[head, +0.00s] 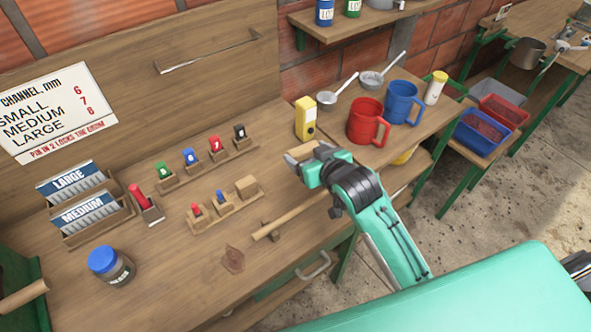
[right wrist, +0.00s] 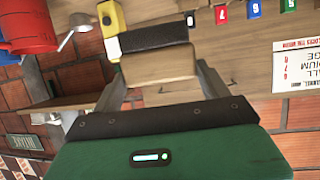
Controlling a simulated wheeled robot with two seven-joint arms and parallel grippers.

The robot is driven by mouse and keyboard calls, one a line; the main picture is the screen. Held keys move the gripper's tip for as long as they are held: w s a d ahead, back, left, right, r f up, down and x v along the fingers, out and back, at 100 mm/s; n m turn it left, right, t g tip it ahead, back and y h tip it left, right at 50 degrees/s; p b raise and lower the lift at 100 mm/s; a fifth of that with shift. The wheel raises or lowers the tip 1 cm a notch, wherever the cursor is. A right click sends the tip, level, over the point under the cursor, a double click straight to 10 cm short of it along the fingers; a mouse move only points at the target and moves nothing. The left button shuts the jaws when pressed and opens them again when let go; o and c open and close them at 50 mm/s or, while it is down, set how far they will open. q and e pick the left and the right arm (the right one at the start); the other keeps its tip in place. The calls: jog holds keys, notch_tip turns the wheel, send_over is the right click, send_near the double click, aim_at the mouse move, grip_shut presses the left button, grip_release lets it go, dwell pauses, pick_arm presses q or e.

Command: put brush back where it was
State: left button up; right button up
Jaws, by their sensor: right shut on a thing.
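The brush is a pale wooden block with a strip of black bristles (right wrist: 153,36). Its wooden back (right wrist: 158,66) sits between the fingers of my right gripper (right wrist: 160,78) in the right wrist view. In the head view the brush's wooden end (head: 301,152) shows at the tip of my right gripper (head: 305,164), over the workbench (head: 330,205) and in front of the yellow box (head: 306,119). The gap between brush and bench cannot be judged. My left gripper is not in view.
A red mug (head: 364,121) and a blue mug (head: 400,101) stand right of the yellow box. Peg racks (head: 212,168), card holders (head: 108,222) and a blue-lidded jar (head: 118,270) occupy the left. A wooden rod (head: 288,222) lies near the front edge. Bare bench shows around a brown stain (head: 232,260).

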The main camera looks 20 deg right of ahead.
jog(key=w+d+r+n+y+b, duration=0.15)
jog(key=w+r+b, duration=0.25)
jog(key=w+r, duration=0.45)
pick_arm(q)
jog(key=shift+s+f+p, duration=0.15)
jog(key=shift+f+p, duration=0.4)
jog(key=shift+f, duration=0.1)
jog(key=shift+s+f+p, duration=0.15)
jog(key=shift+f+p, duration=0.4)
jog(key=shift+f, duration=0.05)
pick_arm(e)
jog(key=shift+w+f, duration=0.15)
jog(key=shift+f, duration=3.35)
jog(key=shift+w+f, duration=0.2)
jog(key=shift+f, duration=3.25)
jog(key=shift+w+f, duration=0.15)
jog(key=shift+f, duration=3.35)
jog(key=shift+f, duration=0.1)
jog(key=o, duration=0.9)
